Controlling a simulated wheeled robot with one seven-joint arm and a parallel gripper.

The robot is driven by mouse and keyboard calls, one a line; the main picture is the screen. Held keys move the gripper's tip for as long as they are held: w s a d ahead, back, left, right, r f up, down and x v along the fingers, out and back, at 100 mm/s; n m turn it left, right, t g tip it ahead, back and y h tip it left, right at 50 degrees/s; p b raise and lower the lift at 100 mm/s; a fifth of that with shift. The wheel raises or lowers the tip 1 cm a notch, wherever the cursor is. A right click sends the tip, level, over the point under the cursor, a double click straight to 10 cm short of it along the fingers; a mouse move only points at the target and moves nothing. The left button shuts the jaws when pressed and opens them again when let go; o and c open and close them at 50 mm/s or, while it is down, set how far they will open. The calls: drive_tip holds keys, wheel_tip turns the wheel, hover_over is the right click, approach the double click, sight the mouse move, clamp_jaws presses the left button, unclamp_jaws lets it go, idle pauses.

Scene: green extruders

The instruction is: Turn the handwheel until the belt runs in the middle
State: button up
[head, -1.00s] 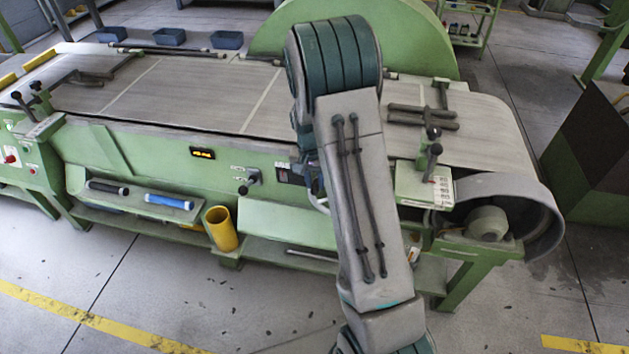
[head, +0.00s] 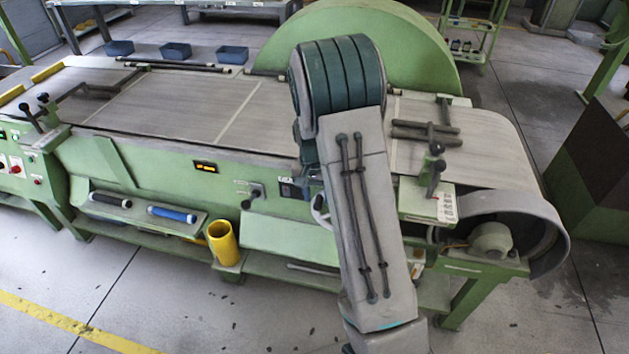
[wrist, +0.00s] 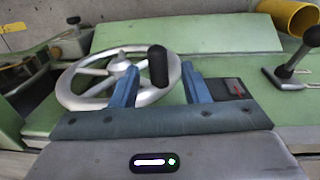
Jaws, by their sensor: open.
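The silver handwheel (wrist: 78,97) lies to the left in the wrist view, with a black knob (wrist: 158,66) standing on its rim. My gripper (wrist: 158,76) is open, with its two blue fingers pointing at the wheel. The knob shows between the fingertips; I cannot tell if either finger touches it.
A lever (wrist: 300,52) stands right of the wheel in the wrist view. A yellow cylinder (head: 223,243) and a blue roller (head: 172,214) sit on the machine's low shelf. A big green cover (head: 365,40) rises behind the belt. The floor in front is clear.

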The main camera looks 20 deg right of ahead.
wheel_tip(320, 180, up, 13)
drive_tip(key=a+b, duration=0.1)
drive_tip(key=shift+w+r, duration=0.15)
drive_tip(key=shift+w, duration=0.15)
